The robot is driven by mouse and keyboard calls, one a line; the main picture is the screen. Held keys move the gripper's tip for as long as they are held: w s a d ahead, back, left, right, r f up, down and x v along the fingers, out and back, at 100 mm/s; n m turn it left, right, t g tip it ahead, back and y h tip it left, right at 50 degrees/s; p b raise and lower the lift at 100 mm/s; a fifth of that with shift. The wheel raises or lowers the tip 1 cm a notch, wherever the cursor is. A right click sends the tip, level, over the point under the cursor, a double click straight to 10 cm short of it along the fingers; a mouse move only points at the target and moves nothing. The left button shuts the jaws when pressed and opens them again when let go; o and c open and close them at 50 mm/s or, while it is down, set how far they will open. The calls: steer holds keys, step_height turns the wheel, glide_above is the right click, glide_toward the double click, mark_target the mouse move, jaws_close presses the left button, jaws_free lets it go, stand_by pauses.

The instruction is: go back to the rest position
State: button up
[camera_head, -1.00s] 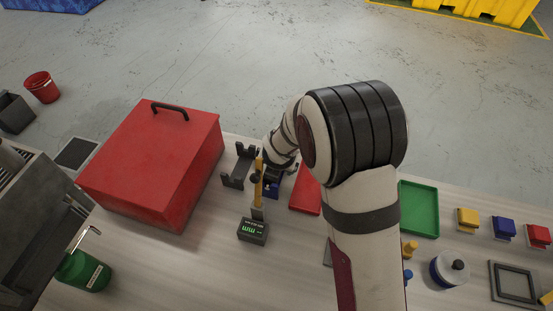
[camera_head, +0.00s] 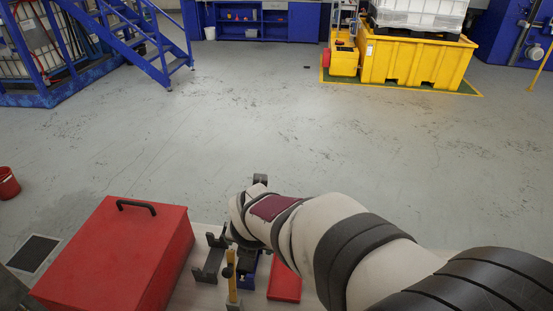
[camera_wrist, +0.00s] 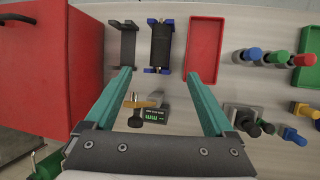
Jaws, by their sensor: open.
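My gripper (camera_wrist: 157,73) shows in the wrist view with two teal fingers spread wide and nothing between their tips. It looks down on the bench, over a dark holder with blue ends (camera_wrist: 161,46). In the head view my arm reaches in from the lower right, and its wrist is above the bench beside the red toolbox (camera_head: 125,255). My fingers are hidden there. A small gauge with a green display (camera_wrist: 154,115) and a brass-coloured piece (camera_wrist: 140,103) lie between and below the fingers in the wrist view.
A black cradle (camera_wrist: 127,45) and a red tray (camera_wrist: 205,48) flank the blue-ended holder. Several coloured pegs and blocks stand at right. The red toolbox (camera_wrist: 30,75) is close on the left. Beyond the bench the floor (camera_head: 250,130) is open.

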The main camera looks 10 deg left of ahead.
steer(key=s+d+r+m+g+h, duration=0.1)
steer(key=s+d+r+m, duration=0.1)
steer(key=s+d+m, duration=0.7)
steer(key=s+d+r+m+g+h, duration=0.15)
steer(key=d+m, duration=0.45)
steer(key=m, duration=0.8)
steer(key=s+d+m+g+y, duration=0.2)
steer(key=s+m, duration=1)
steer(key=m, duration=0.6)
steer(key=shift+s+d+f, duration=0.15)
steer(key=shift+d, duration=0.25)
